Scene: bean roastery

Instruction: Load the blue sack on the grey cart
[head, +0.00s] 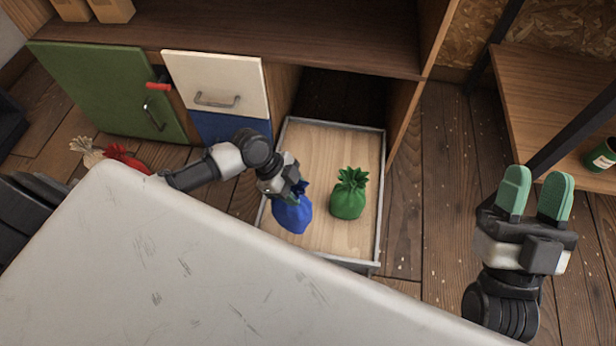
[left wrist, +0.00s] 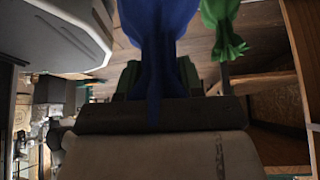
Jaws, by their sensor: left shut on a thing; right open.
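The blue sack (head: 292,214) is in the open drawer (head: 325,135), at its near left. My left gripper (head: 288,190) is shut on the sack's gathered neck from above. I cannot tell whether the sack's base touches the drawer floor. In the left wrist view the blue sack (left wrist: 160,30) runs out from between the fingers. My right gripper (head: 535,192) is open and empty over the floor at the right. A pale grey, scuffed top (head: 180,265) fills the near left; I cannot tell for sure that it is the grey cart.
A green sack (head: 348,194) stands in the drawer just right of the blue one. Red (head: 125,157) and cream (head: 88,150) sacks show behind the pale top's left corner. The cabinet has a green door (head: 105,90). A shelf (head: 560,100) with a green tin (head: 600,155) stands at right.

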